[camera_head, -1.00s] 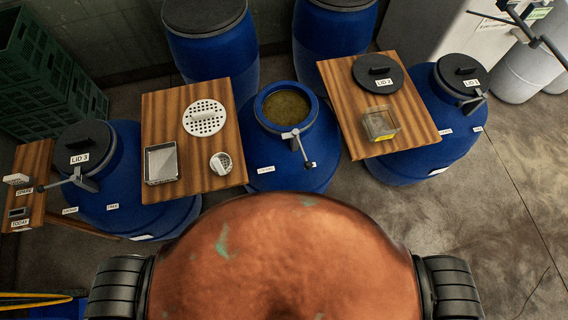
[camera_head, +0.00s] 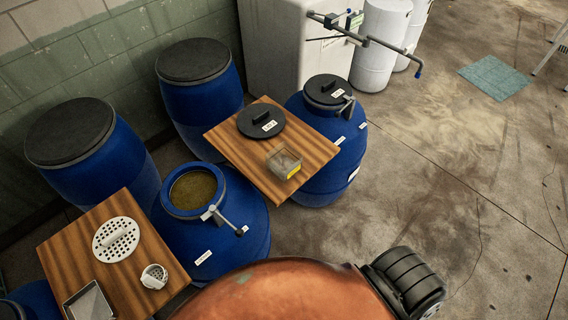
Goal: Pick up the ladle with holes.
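Neither of my grippers is in view. Only my own copper-coloured body and a dark shoulder joint show at the bottom.
An open blue barrel (camera_head: 194,191) with brownish liquid stands between the boards. The right board (camera_head: 222,141) bears a black lid (camera_head: 261,121) and a clear container (camera_head: 284,162). A lidded blue barrel (camera_head: 328,139) stands right of it.

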